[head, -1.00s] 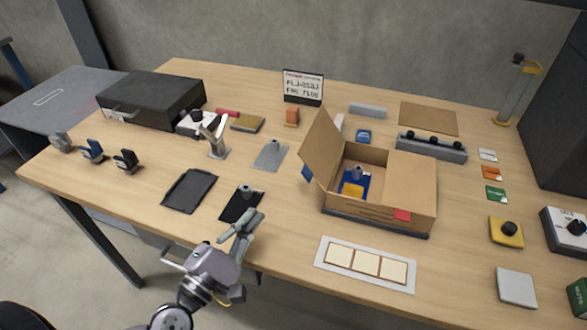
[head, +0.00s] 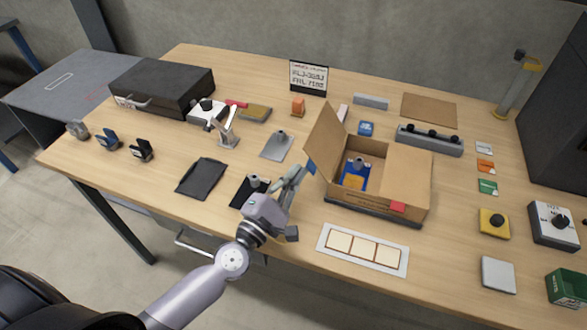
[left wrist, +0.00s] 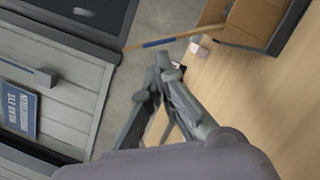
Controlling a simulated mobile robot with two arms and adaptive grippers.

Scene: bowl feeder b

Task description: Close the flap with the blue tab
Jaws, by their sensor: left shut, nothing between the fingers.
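An open cardboard box (head: 372,207) stands right of centre on the table. Its left flap (head: 325,143) stands up and leans outward, with the blue tab (head: 311,168) at its near outer corner. The right flap (head: 408,175) lies flat over the box and carries a red tab (head: 398,207). My left gripper (head: 299,171) is shut and empty just left of the blue tab; whether it touches cannot be told. In the left wrist view the flap is seen edge-on with its blue tab (left wrist: 160,42), just beyond my fingertips (left wrist: 166,64). My right gripper is not in view.
Inside the box lies a blue and yellow item (head: 355,176). A black pad (head: 245,190) with a grey knob is beside my gripper. A white strip with three squares (head: 361,249) lies in front of the box. A grey plate (head: 277,146) lies behind my gripper.

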